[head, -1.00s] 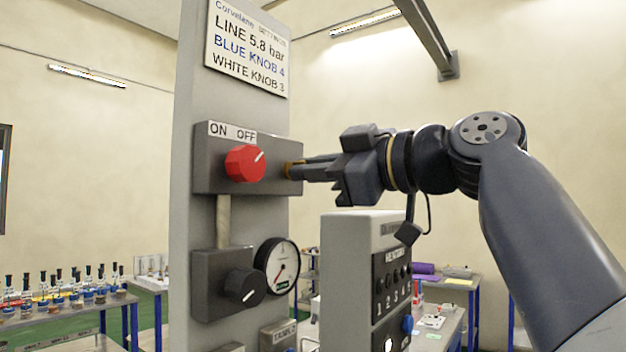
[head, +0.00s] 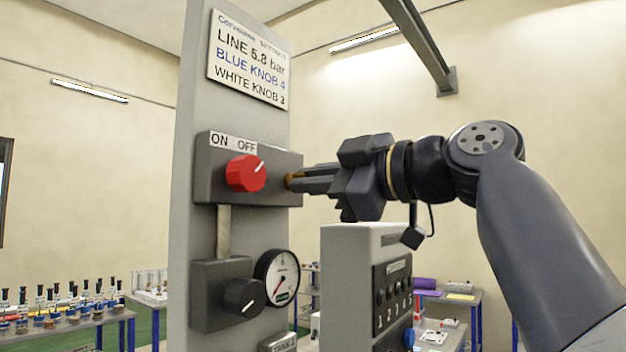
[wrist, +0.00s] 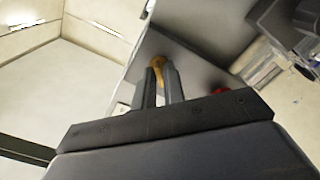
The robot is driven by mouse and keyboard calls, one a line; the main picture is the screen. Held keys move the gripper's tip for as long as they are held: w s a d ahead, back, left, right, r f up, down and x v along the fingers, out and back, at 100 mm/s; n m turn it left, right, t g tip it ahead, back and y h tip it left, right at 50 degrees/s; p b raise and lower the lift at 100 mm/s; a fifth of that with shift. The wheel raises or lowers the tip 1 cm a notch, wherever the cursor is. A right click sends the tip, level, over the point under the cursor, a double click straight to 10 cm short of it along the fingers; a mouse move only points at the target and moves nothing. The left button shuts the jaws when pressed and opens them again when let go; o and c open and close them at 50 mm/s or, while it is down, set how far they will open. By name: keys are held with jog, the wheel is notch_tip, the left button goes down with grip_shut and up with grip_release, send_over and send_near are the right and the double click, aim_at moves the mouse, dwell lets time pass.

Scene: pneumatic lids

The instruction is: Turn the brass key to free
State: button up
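The brass key (head: 289,180) sits in the right side of the grey switch box (head: 215,182), which carries a red knob (head: 246,173) under an ON/OFF label. My gripper (head: 295,183) reaches it from the right, its fingertips close to the box. In the wrist view the brass key (wrist: 158,62) shows between the tips of my fingers, which stand with a narrow gap along their length. The fingers look closed on it and cover most of it. The key's exact angle is hidden.
Below are a black knob (head: 244,297) and a pressure gauge (head: 277,278). A grey cabinet (head: 350,285) with numbered knobs stands under my gripper. A sign (head: 249,58) is on the panel above. Open air lies around my arm.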

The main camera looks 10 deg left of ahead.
jog(key=o, duration=0.3)
jog(key=b+v, duration=0.2)
jog(key=v, duration=0.8)
jog(key=shift+s+d+f, duration=0.1)
jog(key=shift+s+d, duration=0.1)
jog(key=shift+d, duration=0.15)
jog(key=shift+a, duration=0.15)
jog(key=shift+p+x, duration=1)
jog(key=shift+x, duration=4.3)
